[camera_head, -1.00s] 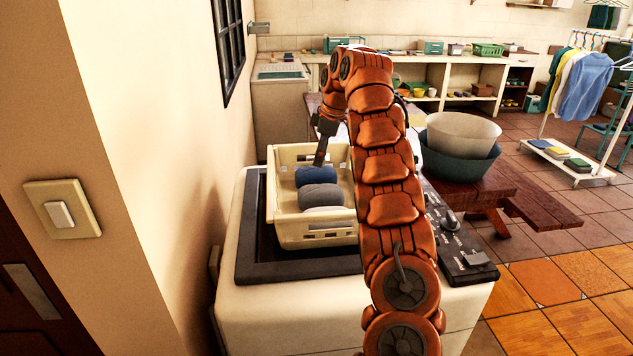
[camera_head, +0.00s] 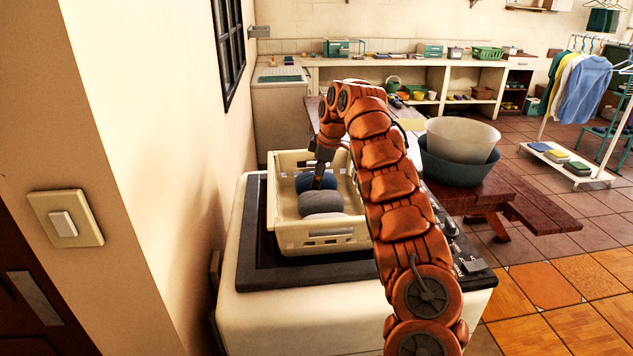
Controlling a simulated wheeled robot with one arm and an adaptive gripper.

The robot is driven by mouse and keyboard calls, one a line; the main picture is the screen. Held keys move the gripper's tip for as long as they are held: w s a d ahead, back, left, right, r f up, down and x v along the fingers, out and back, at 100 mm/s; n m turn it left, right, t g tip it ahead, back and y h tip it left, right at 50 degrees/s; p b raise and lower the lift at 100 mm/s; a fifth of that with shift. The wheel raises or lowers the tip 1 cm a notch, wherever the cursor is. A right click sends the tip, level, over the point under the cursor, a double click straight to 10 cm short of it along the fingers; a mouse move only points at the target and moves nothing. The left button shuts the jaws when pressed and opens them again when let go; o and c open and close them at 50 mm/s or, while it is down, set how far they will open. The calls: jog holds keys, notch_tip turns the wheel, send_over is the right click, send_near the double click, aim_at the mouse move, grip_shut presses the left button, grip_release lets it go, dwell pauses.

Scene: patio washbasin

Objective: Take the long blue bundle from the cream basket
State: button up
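The cream basket (camera_head: 324,239) stands on the dark top of a white washing machine. Inside it, a long blue bundle (camera_head: 303,183) lies across the back part, partly covered by my gripper. A dark grey rolled bundle (camera_head: 322,203) lies just in front of it, and a pale grey one (camera_head: 327,217) is nearest the basket's front wall. My gripper (camera_head: 317,186) points down inside the basket, at the blue bundle and just behind the grey one. Its fingers are small and dark, so I cannot tell whether they touch or hold the blue bundle.
The washing machine (camera_head: 258,313) has a control panel with knobs on its right, partly behind my arm. A cream basin inside a teal basin (camera_head: 459,171) stands on a wooden bench to the right. A wall runs close along the left. Shelves line the back.

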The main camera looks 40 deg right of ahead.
jog(key=shift+x, duration=0.9)
jog(key=shift+c, duration=0.3)
jog(key=c, duration=1.2)
